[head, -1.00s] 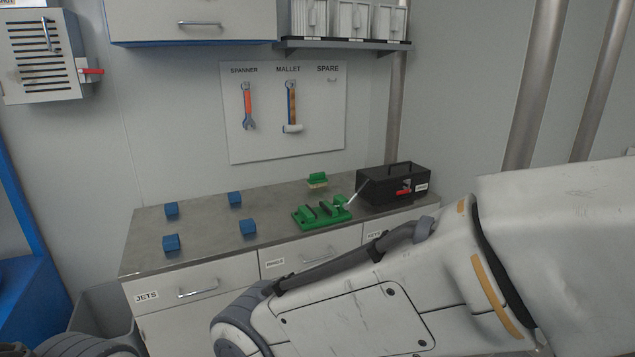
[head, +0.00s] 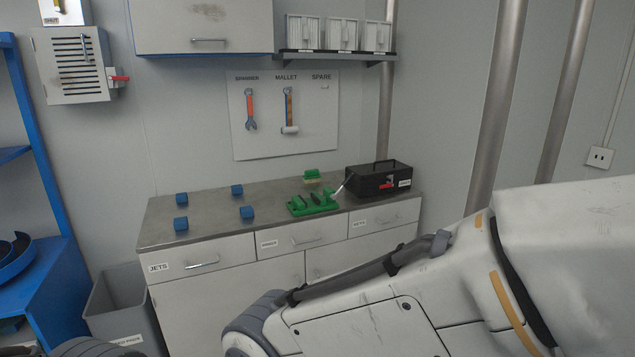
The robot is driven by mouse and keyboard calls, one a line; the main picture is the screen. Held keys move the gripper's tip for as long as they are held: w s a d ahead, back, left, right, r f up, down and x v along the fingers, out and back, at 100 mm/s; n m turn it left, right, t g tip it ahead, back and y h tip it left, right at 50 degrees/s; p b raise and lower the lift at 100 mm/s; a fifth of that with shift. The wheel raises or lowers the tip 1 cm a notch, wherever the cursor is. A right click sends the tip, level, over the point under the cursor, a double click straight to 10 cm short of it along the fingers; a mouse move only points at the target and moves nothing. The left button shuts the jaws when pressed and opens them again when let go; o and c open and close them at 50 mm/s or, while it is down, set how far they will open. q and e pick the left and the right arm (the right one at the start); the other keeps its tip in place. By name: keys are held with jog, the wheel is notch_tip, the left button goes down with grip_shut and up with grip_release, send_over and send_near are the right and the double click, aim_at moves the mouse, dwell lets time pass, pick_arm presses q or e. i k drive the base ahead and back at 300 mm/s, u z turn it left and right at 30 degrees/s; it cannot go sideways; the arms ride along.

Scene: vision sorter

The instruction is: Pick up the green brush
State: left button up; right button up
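The green brush (head: 312,175) sits at the back of the grey worktop (head: 215,222), near the wall. It has a green top and pale bristles underneath. A green fixture (head: 314,207) with dark parts and a light lever stands just in front of it. No gripper shows. My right arm crosses the lower right of the head view, and a small part of my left arm shows at the bottom left corner. Both arms are well short of the brush.
Several blue blocks (head: 247,212) lie on the left half of the worktop. A black toolbox (head: 379,180) stands at its right end. A pegboard (head: 284,115) with spanner and mallet hangs behind. A grey bin (head: 122,308) and blue shelf (head: 62,280) are at the left.

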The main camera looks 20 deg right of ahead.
aim_at(311, 176)
jog(key=z, duration=0.6)
jog(key=i, duration=0.7)
jog(key=z, duration=0.75)
jog(key=i, duration=1.8)
jog(key=u, duration=1.2)
jog(key=i, duration=0.7)
jog(key=u, duration=0.6)
